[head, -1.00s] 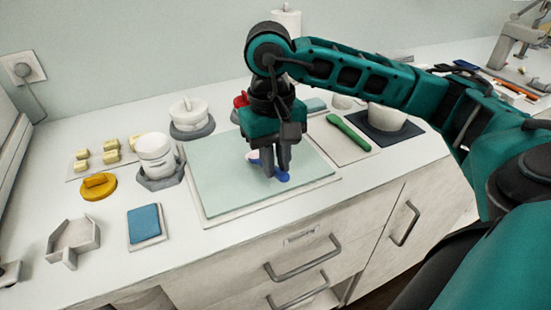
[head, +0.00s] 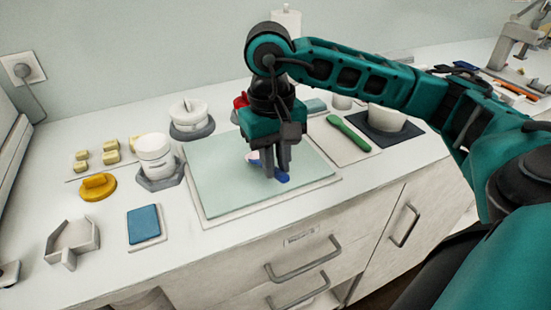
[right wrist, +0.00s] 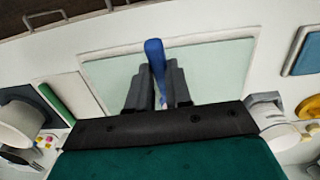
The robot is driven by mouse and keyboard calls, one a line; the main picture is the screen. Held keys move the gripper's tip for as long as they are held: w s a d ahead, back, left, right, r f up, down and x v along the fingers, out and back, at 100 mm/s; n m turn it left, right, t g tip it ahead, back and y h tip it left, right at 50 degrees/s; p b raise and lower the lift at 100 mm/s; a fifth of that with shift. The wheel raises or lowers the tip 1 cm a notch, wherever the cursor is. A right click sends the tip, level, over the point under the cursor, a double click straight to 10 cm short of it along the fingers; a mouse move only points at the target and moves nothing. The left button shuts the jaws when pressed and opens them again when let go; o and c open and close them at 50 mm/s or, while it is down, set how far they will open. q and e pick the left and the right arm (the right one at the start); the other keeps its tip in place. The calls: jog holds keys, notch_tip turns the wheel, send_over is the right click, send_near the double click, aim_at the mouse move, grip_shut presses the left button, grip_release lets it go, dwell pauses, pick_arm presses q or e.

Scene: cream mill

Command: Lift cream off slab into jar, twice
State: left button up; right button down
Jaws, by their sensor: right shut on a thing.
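The pale green slab (head: 215,183) lies on a white board on the counter. It also shows in the right wrist view (right wrist: 218,65). My right gripper (head: 277,172) is over the slab, shut on a blue-handled tool (head: 283,176). The blue handle shows between the fingers in the right wrist view (right wrist: 155,60). A small white patch shows beside the tool, largely hidden by the fingers; I cannot tell whether it is cream or part of the tool. A white jar (head: 155,153) stands in a grey hexagonal holder left of the slab. My left gripper is not in view.
A white lidded vessel (head: 188,113) stands behind the slab on a grey base. A green tool (head: 348,132) and a white pot (head: 386,118) are to the right. A yellow piece (head: 98,187), a blue pad (head: 144,224) and a grey open tray (head: 72,240) lie left.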

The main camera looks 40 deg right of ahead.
jog(key=shift+r+p, duration=1.9)
jog(key=shift+r, duration=1.15)
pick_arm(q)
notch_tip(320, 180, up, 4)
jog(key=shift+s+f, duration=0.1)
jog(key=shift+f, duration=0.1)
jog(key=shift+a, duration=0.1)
pick_arm(e)
jog(key=shift+a, duration=0.1)
